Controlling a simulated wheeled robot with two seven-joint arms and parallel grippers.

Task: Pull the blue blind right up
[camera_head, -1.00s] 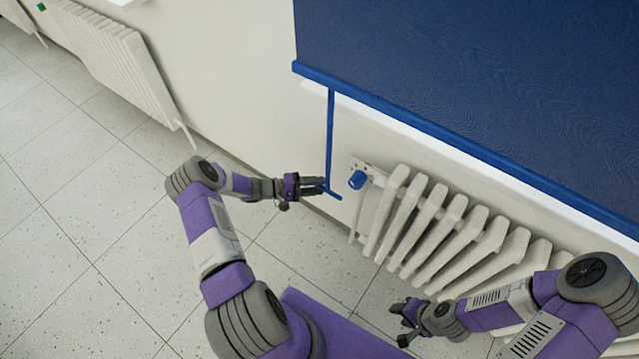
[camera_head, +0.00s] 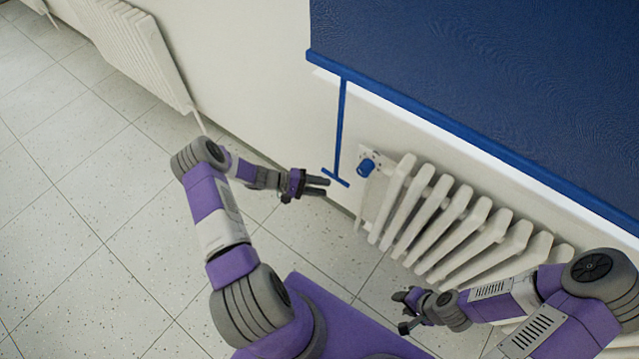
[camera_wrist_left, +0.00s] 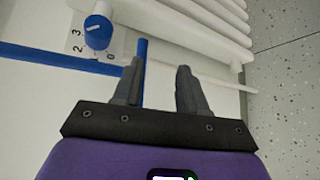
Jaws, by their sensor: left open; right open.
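The blue blind (camera_head: 500,85) hangs over the window, its bottom bar (camera_head: 440,118) just above the radiator. A thin blue pull rod (camera_head: 341,125) hangs from the bar's left end and ends in a short crossbar (camera_head: 336,178). My left gripper (camera_head: 317,186) is open and empty, its fingertips just left of the crossbar. In the left wrist view the open fingers (camera_wrist_left: 162,86) show, with the blue crossbar (camera_wrist_left: 142,60) behind the left finger and the rod (camera_wrist_left: 55,84) running left. My right gripper (camera_head: 408,309) is open, low in front of the radiator.
A white radiator (camera_head: 440,215) with a blue valve knob (camera_head: 366,167) stands right of the rod; the knob also shows in the left wrist view (camera_wrist_left: 98,32). Another radiator (camera_head: 130,50) is on the wall at upper left. Tiled floor (camera_head: 80,230) at left is clear.

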